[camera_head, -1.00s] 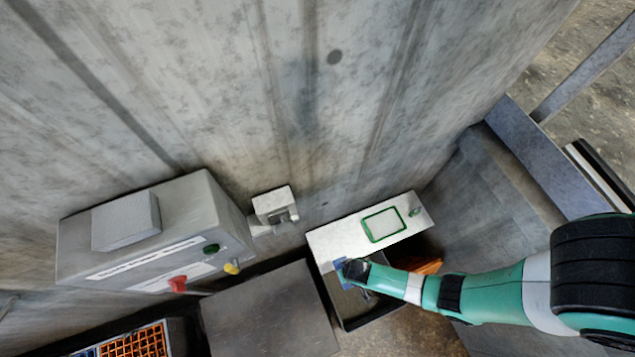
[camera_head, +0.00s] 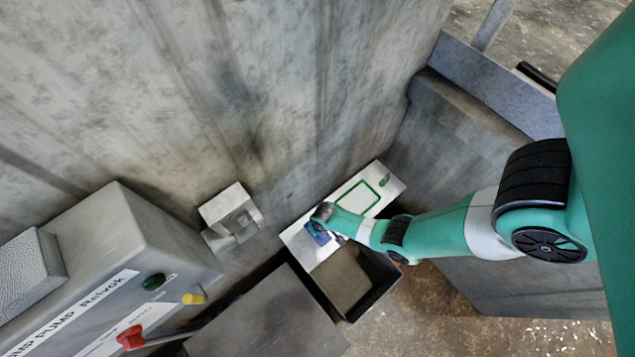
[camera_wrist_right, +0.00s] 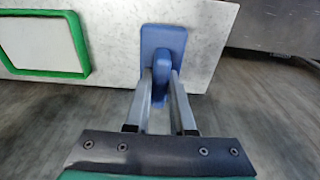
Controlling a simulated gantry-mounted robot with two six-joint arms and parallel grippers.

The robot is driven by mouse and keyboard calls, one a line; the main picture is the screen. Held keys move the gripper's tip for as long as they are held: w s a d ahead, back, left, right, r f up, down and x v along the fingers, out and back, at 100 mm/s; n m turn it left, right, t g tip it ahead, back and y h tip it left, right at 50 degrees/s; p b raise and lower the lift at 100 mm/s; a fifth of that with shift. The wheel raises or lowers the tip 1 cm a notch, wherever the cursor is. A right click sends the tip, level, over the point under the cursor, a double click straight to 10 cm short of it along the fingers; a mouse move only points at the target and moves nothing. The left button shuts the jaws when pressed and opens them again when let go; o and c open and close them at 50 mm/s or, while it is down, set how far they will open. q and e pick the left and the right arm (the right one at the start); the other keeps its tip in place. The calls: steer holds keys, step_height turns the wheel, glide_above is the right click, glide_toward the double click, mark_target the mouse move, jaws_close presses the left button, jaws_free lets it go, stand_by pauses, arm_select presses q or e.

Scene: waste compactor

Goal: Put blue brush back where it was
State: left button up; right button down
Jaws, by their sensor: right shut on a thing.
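The blue brush (camera_wrist_right: 163,42) is in my right gripper (camera_wrist_right: 163,75), whose two fingers close on its blue grip in the right wrist view. Its flat blue back lies against or just in front of the white panel (camera_wrist_right: 215,25); I cannot tell whether it touches. In the head view the brush (camera_head: 318,235) is a small blue patch over the panel's lower left part, partly hidden by my right gripper (camera_head: 322,222). A green rectangular outline (camera_head: 358,197) is on the panel, beside the brush. My left gripper is not in view.
An open dark bin (camera_head: 352,318) with a brownish inside is below the panel. A grey control box (camera_head: 125,250) with green, yellow and red controls is at left. A small metal bracket (camera_head: 232,215) is on the wall. A grey flat lid (camera_head: 265,325) lies left of the bin.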

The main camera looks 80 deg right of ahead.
steer(key=f+b, duration=0.2)
steer(key=b, duration=0.1)
steer(key=f+b, duration=0.1)
steer(key=f, duration=0.1)
steer(key=shift+w+d, duration=0.25)
steer(key=shift+d, duration=0.15)
steer(key=shift+a+f, duration=0.1)
steer(key=shift+r, duration=0.2)
steer(key=shift+f, duration=0.1)
steer(key=c, duration=1.2)
jaws_free()
steer(key=shift+f, duration=0.15)
steer(key=o, duration=0.4)
steer(key=shift+o, duration=0.2)
steer(key=r+p, duration=0.4)
steer(key=s+r+p, duration=0.1)
steer(key=r+p, duration=0.3)
steer(key=a+r+p, duration=0.1)
steer(key=r+p, duration=0.3)
steer(key=shift+s+r, duration=0.15)
steer(key=shift+r, duration=0.15)
steer(key=shift+f, duration=0.1)
